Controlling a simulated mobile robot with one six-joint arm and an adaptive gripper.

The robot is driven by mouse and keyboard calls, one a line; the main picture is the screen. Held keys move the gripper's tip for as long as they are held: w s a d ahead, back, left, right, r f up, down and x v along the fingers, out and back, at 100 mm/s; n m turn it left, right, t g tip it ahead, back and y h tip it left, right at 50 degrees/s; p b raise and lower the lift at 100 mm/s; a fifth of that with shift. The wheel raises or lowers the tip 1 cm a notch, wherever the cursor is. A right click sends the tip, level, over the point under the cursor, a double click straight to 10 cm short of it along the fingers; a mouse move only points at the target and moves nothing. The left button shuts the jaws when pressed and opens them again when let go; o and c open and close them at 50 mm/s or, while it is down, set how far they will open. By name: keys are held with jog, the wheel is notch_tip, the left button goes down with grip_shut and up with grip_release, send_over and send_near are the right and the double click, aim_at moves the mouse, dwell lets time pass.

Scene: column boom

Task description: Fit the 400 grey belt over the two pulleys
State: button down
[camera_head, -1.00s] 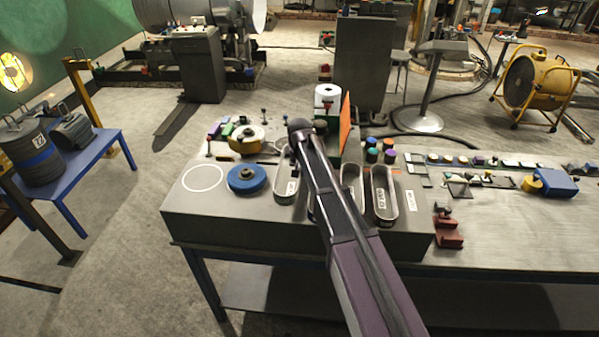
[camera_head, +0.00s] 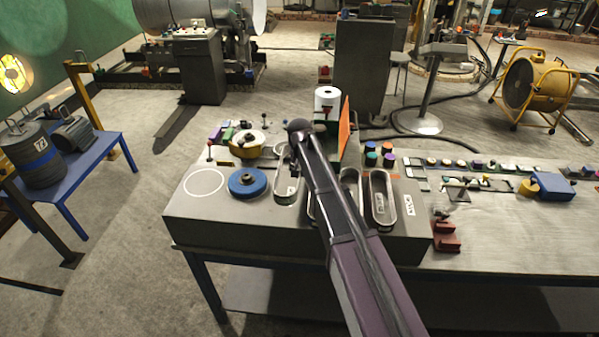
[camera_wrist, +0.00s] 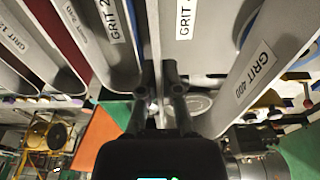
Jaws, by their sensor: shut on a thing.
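The 400 grey belt (camera_wrist: 232,98), labelled GRIT 400, is a long oval loop on the right in the wrist view. In the head view the leftmost grey belt (camera_head: 286,207) stands on edge beside the blue pulley (camera_head: 247,182). My gripper (camera_wrist: 159,85) is shut on a thin upright belt wall, which looks like the near side of the 400 loop. In the head view my forearm hides the fingers. A yellow pulley (camera_head: 247,146) sits behind the blue one, both on the grey bench block. No belt is visibly around them.
Other grey belts (camera_head: 379,222) stand right of my arm. An orange panel (camera_head: 346,127) and a white roll (camera_head: 327,97) rise behind. Red blocks (camera_head: 446,243) lie right of the block. A white ring mark (camera_head: 204,182) on the left is clear.

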notch_tip(320, 180, up, 3)
jog(key=n+p, duration=0.1)
jog(key=p, duration=0.2)
jog(key=shift+a+n, duration=0.1)
jog(key=shift+n, duration=0.3)
jog(key=shift+s+r+n+y+p, duration=0.1)
jog(key=shift+r+n+y+p, duration=0.2)
jog(key=shift+r+n+p, duration=0.55)
jog(key=shift+f, duration=0.1)
jog(key=shift+s, duration=0.1)
